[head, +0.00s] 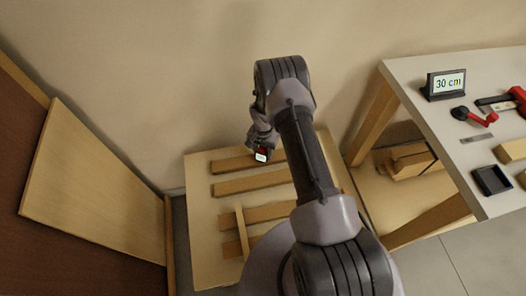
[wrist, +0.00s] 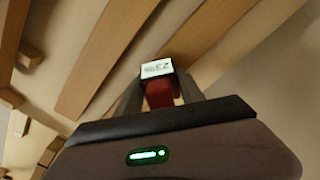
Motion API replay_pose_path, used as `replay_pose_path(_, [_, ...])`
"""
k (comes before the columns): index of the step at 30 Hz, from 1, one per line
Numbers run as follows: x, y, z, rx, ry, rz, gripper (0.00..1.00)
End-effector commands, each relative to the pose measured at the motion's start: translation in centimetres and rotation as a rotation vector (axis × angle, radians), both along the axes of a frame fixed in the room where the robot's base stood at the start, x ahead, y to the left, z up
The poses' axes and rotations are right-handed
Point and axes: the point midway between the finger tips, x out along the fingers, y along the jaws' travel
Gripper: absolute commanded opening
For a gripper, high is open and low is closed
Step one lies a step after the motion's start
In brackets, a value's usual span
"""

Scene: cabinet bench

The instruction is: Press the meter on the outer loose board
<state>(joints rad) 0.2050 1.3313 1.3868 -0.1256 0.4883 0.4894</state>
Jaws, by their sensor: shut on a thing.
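The meter (wrist: 159,94) is a small red block with a dark-framed, lit white display. My gripper (head: 262,149) is shut on the meter, which also shows in the head view (head: 261,156) over the end board (head: 232,163) nearest the wall. In the wrist view the display end points toward a pale wooden board (wrist: 218,30). Whether the meter touches that board cannot be told. Which board is the loose one does not show.
Several parallel boards lie on a low wooden panel (head: 203,225), with a short crosspiece (head: 242,232) over the nearer ones. A wooden door (head: 95,185) stands at left.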

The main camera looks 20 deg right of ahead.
Motion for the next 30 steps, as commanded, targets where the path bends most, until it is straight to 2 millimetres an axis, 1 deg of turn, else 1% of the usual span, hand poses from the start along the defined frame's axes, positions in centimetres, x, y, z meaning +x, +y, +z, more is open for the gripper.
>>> replay_pose_path(23, [0.0,0.0,-1.0,0.0,0.0,0.0,0.0])
replay_pose_path(30, [0.0,0.0,-0.93,0.0,0.0,0.0,0.0])
